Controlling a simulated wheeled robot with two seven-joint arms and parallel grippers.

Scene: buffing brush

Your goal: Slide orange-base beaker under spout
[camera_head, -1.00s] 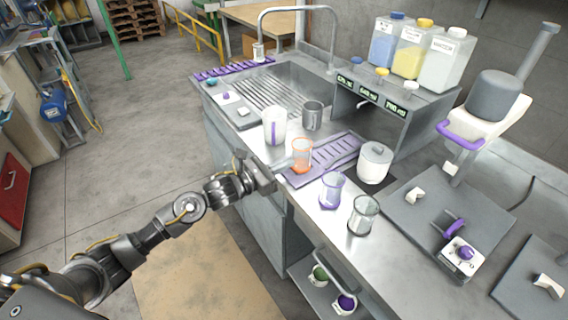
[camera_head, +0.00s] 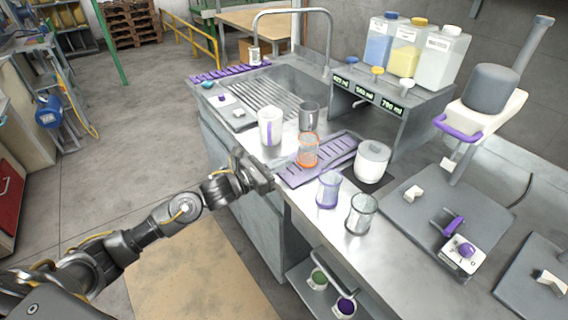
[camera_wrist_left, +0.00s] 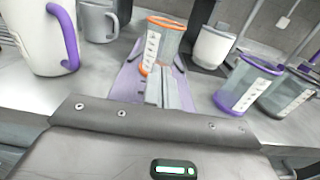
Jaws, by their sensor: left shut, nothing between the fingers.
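The orange-base beaker (camera_head: 308,152) is clear with an orange rim and base. It stands upright on the purple slatted mat (camera_head: 340,148). In the wrist view the beaker (camera_wrist_left: 161,45) is straight ahead of my left gripper's fingers (camera_wrist_left: 168,88). My left gripper (camera_head: 282,163) is shut and empty, low at the counter's front side of the beaker. The fingertips overlap the beaker's base in the wrist view; I cannot tell if they touch. The grey dispenser (camera_head: 400,118) with displays stands behind; its spout (camera_head: 358,103) hangs under the top, back right of the beaker. My right gripper is not in view.
A white mug with purple handle (camera_head: 270,127) and a grey mug (camera_head: 309,116) stand left and behind. A purple-base beaker (camera_head: 328,189) and a grey-base beaker (camera_head: 361,213) stand to the right near the front edge.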

